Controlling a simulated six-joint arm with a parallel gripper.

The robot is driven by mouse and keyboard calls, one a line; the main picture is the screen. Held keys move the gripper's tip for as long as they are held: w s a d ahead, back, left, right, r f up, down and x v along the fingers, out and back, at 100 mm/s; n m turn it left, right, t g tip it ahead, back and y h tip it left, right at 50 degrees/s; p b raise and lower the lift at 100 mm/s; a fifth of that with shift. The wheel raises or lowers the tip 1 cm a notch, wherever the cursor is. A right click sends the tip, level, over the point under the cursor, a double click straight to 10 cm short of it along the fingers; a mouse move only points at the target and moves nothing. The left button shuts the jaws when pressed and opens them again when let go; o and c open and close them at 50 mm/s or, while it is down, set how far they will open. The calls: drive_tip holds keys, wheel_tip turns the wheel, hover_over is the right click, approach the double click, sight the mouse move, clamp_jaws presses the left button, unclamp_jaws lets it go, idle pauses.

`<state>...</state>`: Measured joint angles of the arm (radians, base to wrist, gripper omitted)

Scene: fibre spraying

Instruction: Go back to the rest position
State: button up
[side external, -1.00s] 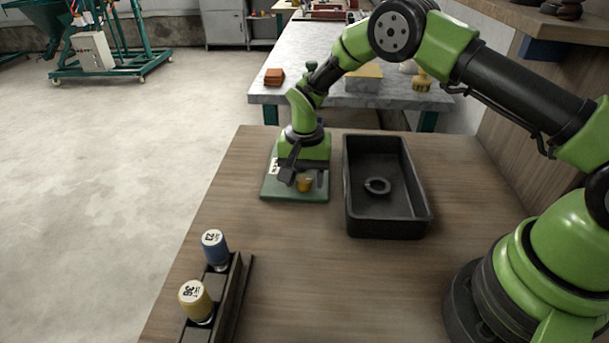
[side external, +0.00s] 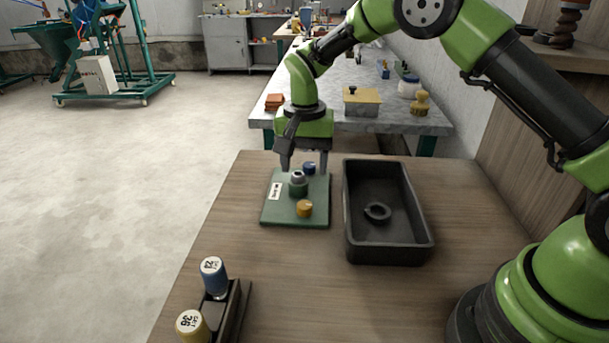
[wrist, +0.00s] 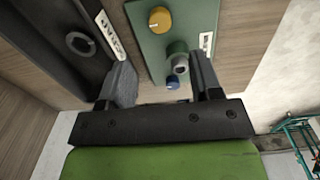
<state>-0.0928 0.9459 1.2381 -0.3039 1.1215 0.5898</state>
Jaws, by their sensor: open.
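My gripper (side external: 304,165) is open and empty above the back part of a green plate (side external: 275,213) on the wooden table. The plate carries a yellow knob (side external: 304,208), a green post with a grey top (side external: 298,183), a blue knob (side external: 309,169) and a white label. In the wrist view the two fingers (wrist: 162,85) stand apart. The green post (wrist: 178,55) shows between and beyond them, with nothing held. The yellow knob (wrist: 160,19) lies farther up the plate.
A black tray (side external: 428,236) holding a dark ring (side external: 377,212) stands right of the plate. A rack (side external: 230,315) with a blue-bodied bottle (side external: 214,278) and a yellow-bodied bottle (side external: 191,326) is at the front left. A grey bench (side external: 315,75) with boxes stands behind.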

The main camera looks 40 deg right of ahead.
drive_tip(key=shift+r, duration=0.2)
drive_tip(key=s+r+n+t+y, duration=0.15)
drive_tip(key=s+r, duration=0.25)
drive_tip(key=r, duration=0.4)
drive_tip(key=s+r+n+t+h, duration=0.1)
drive_tip(key=s+r+t, duration=0.1)
drive_tip(key=s+r, duration=0.35)
drive_tip(key=s+d+r+n+t+y, duration=0.1)
drive_tip(key=s+r, duration=0.4)
drive_tip(key=s, duration=1.1)
drive_tip(key=shift+s+r+n+t, duration=0.2)
drive_tip(key=shift+n+t, duration=0.65)
drive_tip(key=shift+t, duration=0.5)
drive_tip(key=shift+y, duration=0.25)
